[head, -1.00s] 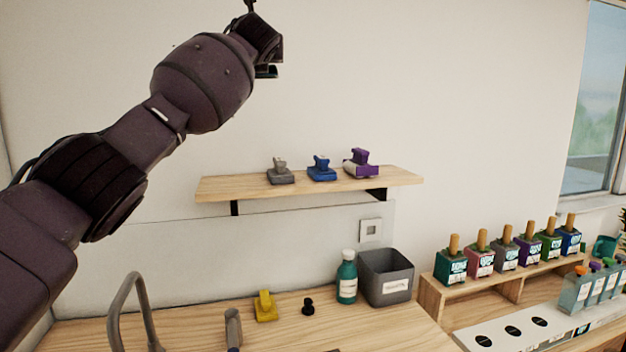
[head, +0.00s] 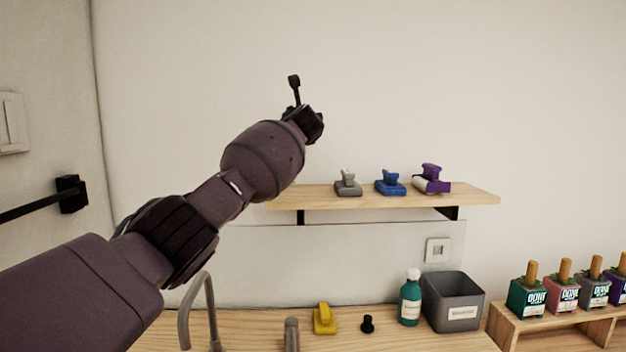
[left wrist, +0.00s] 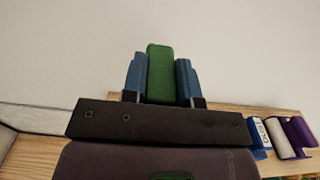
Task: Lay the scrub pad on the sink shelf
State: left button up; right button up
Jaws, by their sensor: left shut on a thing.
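The sink shelf (head: 470,195) is a wooden board on black brackets on the wall. Its left part is bare and partly hidden by my left arm. My left gripper (left wrist: 160,78) is shut on a green block (left wrist: 160,72), which looks like the scrub pad; it shows between the two blue fingers in the left wrist view. In the head view the gripper (head: 309,124) is mostly hidden behind my wrist, above the shelf's left half in the picture. The pad cannot be seen there. The shelf's wood (left wrist: 40,155) also shows in the left wrist view. My right gripper is not in view.
A grey (head: 348,186), a blue (head: 390,184) and a purple handled item (head: 431,180) stand along the shelf's middle and right. Below are a tap (head: 187,310), a yellow item (head: 324,320), a teal bottle (head: 410,300) and a grey bin (head: 452,303). Several labelled bottles (head: 527,297) stand right.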

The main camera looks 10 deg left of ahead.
pick_arm(q)
notch_tip(320, 180, down, 13)
jog(key=shift+f, duration=0.2)
dwell(0.4)
jog(key=shift+s+f, duration=0.1)
jog(key=o, duration=1)
jog(key=shift+s+d, duration=0.15)
jog(key=shift+s, duration=0.05)
jog(key=shift+b+v, duration=0.4)
jog(key=shift+v, duration=5.35)
